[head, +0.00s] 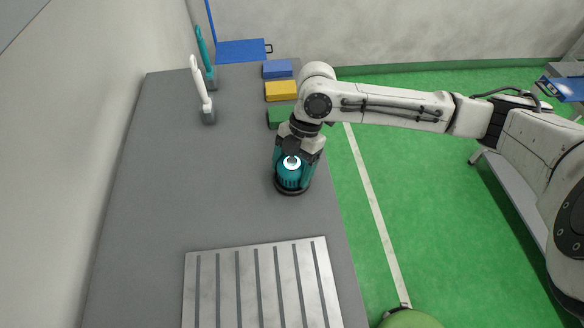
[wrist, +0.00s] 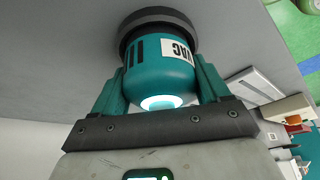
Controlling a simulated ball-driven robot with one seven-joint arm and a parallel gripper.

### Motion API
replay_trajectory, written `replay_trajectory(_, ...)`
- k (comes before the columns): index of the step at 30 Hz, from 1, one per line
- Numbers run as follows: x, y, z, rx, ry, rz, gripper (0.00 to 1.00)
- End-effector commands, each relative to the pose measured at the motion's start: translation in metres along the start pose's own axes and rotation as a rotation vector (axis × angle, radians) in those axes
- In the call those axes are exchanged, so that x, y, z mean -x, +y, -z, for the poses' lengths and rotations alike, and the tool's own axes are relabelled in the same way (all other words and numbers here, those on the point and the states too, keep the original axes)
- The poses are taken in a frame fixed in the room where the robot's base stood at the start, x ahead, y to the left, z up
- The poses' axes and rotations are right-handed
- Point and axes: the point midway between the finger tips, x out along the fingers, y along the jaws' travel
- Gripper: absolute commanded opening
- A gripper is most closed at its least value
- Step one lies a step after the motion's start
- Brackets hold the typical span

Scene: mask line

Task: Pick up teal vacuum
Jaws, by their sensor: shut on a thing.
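The teal vacuum (head: 291,179) is a short rounded canister with a dark base and a glowing white ring on top. It is upright at the right side of the grey table, and its base looks to be at the tabletop; I cannot tell whether there is a gap. My gripper (head: 293,172) reaches down from above and is shut on the vacuum, with one teal finger on each side of its body. In the wrist view the vacuum (wrist: 158,70) sits between the fingers, showing a white label with partly hidden lettering.
A slotted metal plate (head: 262,288) lies on the grey table (head: 160,200) at the front. Blue (head: 277,69), yellow (head: 281,90) and green (head: 279,117) blocks stand behind my gripper. A white upright tool (head: 201,90) and a teal one (head: 205,57) stand at the back left. The table's left middle is clear.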

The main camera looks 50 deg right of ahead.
Motion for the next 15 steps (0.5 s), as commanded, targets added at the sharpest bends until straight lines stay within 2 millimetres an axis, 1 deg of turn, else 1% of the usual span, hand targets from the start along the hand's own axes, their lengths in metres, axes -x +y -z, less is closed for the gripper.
replay_trajectory(5, 0.011, 0.001, 0.004, 0.002, -0.001, -0.004, 0.35)
replay_trajectory(8, 0.025, 0.001, 0.009, 0.004, -0.002, -0.005, 0.35)
replay_trajectory(15, 0.07, -0.037, 0.021, 0.001, -0.002, -0.006, 0.35)
